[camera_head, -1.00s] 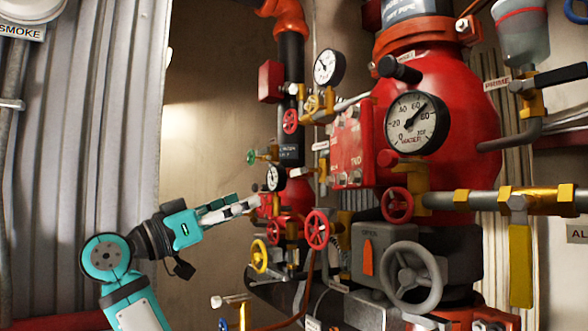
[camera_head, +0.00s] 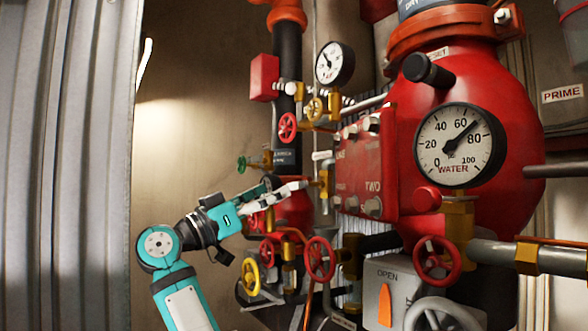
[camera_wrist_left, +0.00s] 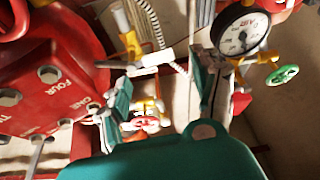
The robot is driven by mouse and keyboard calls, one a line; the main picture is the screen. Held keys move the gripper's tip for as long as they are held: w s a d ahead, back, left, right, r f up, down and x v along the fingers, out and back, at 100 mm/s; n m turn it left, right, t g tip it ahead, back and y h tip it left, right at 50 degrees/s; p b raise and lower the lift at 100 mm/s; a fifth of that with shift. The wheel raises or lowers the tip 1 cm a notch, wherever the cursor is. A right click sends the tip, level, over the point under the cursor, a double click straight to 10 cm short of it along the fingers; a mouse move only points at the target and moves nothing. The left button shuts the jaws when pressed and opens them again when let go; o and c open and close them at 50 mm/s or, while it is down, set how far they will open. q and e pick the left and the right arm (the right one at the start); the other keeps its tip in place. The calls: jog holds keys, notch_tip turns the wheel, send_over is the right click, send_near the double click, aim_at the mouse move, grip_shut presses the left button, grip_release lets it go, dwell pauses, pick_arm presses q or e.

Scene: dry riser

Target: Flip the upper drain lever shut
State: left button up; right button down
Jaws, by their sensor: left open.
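My left gripper (camera_head: 292,188) is open at mid-height in the head view, left of the red panel. Its fingertips are near a small brass valve (camera_head: 325,180), which has a white tag above it; I cannot tell whether they touch. In the left wrist view the gripper's (camera_wrist_left: 163,90) two teal fingers are apart, with nothing gripped. A brass valve with a pale lever-like bar (camera_wrist_left: 155,57) shows just beyond the fingertips. It may be the upper drain lever, but I cannot read its label. My right gripper is not in view.
The red numbered panel (camera_head: 358,170) and water gauge (camera_head: 460,145) stand to the right. Red handwheels (camera_head: 319,259) and a yellow handwheel (camera_head: 250,276) sit below the gripper. An air gauge (camera_wrist_left: 240,32) and green handwheel (camera_wrist_left: 282,75) are close in the wrist view.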

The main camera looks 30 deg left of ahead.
aim_at(292, 185)
pick_arm(q)
jog(key=p+x, duration=0.3)
jog(key=x, duration=0.3)
jog(key=shift+w+d+r, duration=0.2)
jog(key=shift+w+r, duration=0.05)
jog(key=shift+r, duration=0.05)
jog(key=c, duration=1.2)
jog(key=m+b, duration=0.1)
jog(key=b, duration=0.1)
jog(key=shift+f+h+b, duration=0.15)
jog(key=shift+h+b, duration=0.2)
jog(key=shift+h, duration=0.05)
jog(key=shift+c, duration=0.3)
jog(key=shift+w+m+b, duration=0.15)
jog(key=shift+m+b, duration=0.15)
jog(key=shift+m, duration=0.2)
jog(key=shift+r, duration=0.25)
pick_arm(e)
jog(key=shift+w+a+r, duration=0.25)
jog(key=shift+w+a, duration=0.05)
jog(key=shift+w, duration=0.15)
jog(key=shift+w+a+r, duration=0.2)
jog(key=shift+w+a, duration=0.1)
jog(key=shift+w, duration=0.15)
